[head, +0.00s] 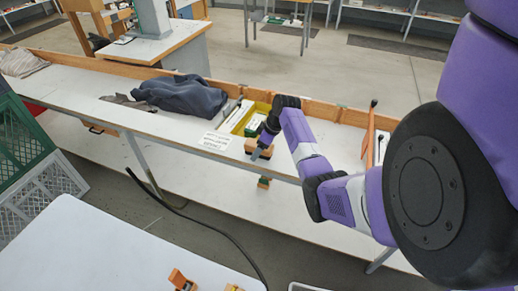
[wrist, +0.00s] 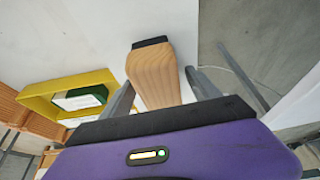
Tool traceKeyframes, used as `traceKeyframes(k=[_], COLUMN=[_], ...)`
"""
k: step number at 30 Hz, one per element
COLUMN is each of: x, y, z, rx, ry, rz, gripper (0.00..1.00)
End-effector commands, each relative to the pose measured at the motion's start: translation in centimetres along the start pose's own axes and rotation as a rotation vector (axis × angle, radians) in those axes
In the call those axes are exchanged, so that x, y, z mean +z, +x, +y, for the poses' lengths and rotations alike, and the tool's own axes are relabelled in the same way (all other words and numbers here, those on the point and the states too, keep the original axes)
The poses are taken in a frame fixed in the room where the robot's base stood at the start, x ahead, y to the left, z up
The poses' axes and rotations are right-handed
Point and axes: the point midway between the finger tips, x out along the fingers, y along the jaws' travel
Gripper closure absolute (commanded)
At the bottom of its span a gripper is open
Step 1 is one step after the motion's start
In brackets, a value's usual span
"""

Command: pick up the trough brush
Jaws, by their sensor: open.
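A wooden block with a dark end, which looks like the trough brush (wrist: 155,75), lies between the two grey fingers of my gripper (wrist: 162,92) in the wrist view. The fingers are open on either side of it, and I cannot tell whether either touches it. In the head view the wooden piece (head: 265,143) is at the front edge of the long white bench, with my gripper (head: 259,153) over it. Part of the piece is hidden by my gripper.
A yellow tray (head: 244,114) with white and green boxes stands just behind on the bench (head: 180,124). A printed card (head: 214,141) and dark cloth (head: 182,95) lie to the left. Another small wood-and-green piece (head: 263,182) shows below the bench edge. A raised wooden rim (head: 320,111) runs behind.

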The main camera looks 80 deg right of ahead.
Motion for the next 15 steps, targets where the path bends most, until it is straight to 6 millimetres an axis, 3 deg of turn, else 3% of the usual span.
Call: traceKeyframes(k=[13,15], x=[0.06,0.04], y=[0.24,0.19], z=[-0.02,-0.01], rx=[0.000,0.000], ry=[0.000,0.000], rz=[0.000,0.000], gripper=[0.29,0.41])
